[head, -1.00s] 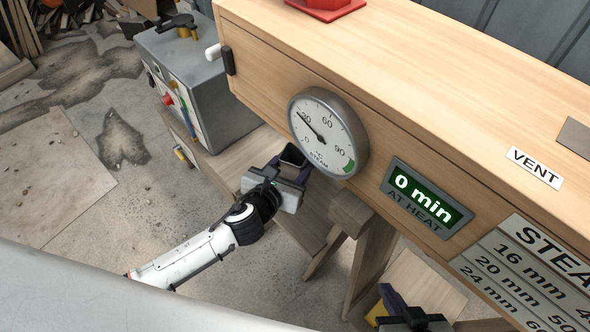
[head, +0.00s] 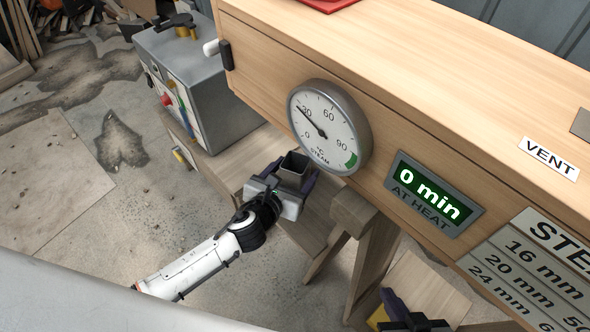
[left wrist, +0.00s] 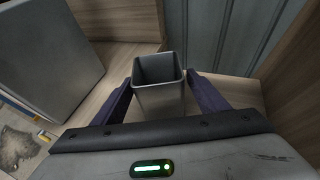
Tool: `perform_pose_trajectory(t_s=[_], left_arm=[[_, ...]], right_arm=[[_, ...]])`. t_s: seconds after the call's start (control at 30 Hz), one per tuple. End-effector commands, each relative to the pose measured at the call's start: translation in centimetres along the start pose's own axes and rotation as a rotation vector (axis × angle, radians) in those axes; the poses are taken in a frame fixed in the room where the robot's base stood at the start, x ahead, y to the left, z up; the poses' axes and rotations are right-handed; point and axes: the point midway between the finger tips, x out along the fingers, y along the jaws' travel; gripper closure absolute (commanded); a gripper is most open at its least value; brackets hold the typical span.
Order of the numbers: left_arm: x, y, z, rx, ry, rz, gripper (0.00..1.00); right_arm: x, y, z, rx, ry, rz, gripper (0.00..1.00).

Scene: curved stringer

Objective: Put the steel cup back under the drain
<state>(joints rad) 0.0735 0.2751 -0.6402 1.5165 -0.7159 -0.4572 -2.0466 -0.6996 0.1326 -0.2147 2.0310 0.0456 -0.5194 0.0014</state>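The steel cup (head: 293,168) is a grey, square, open-topped cup. It is between the fingers of my left gripper (head: 290,180), below the steam gauge and in front of the wooden box. I cannot see the drain.
The wooden steam box (head: 420,95) overhangs the area, with a round gauge (head: 328,127) and a timer display (head: 433,192) on its front. A grey metal unit (head: 195,85) stands left of the cup. A wooden trestle (head: 352,215) is to its right.

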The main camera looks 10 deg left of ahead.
Motion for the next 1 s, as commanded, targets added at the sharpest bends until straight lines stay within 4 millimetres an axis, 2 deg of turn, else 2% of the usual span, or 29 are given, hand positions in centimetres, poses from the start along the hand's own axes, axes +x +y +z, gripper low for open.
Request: perform_pose_trajectory(t_s=[0.27,0.37,0.7,0.83,1.0], left_arm=[[-0.7,0.0,0.3,0.0,0.001,0.0,0.33],[-2.3,0.0,0.3,0.001,0.002,0.0,0.33],[-9.4,0.0,0.3,0.0,0.002,-0.001,0.33],[-11.2,0.0,0.2,0.0,0.001,0.0,0.33],[-12.2,0.0,-0.1,-0.059,0.011,0.002,0.33]], right_arm=[[-0.1,0.1,0.1,-0.002,-0.008,0.001,1.0],[-0.3,0.1,-0.1,-0.004,-0.01,0.003,1.0],[-1.0,0.1,-1.6,-0.012,0.0,0.007,1.0],[-1.1,0.1,-1.6,-0.01,-0.002,0.007,1.0],[-1.1,0.0,-1.6,-0.008,-0.002,0.007,1.0]])
